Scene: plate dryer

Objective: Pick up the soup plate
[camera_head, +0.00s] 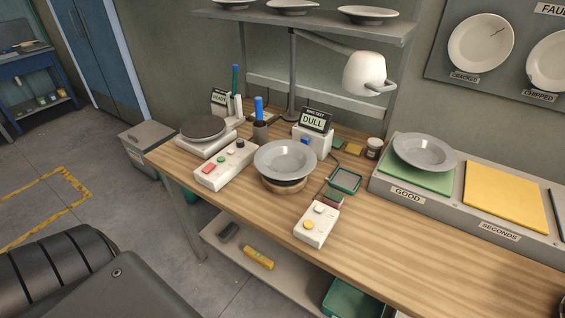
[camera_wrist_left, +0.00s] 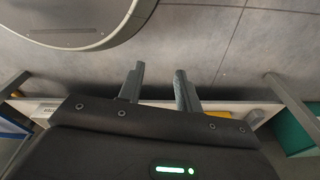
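A grey soup plate (camera_head: 285,159) with a wide rim sits on a round wooden stand (camera_head: 284,184) near the middle of the bench. Another grey soup plate (camera_head: 424,152) lies on the green pad (camera_head: 407,176) marked GOOD. I cannot tell which one the task means. My left gripper (camera_wrist_left: 159,74) shows in the left wrist view with its two fingers apart and nothing between them, above the floor and lower shelf. It is away from both plates. My left gripper's fingers are not in the head view, and my right gripper is in neither view.
The wooden bench (camera_head: 386,237) holds a white box with buttons (camera_head: 225,166), a round dark turntable (camera_head: 202,128), a DULL sign (camera_head: 314,121) and a small button box (camera_head: 317,223). A lamp (camera_head: 368,73) overhangs its back. A yellow pad (camera_head: 504,196) lies right. The bench's front right is clear.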

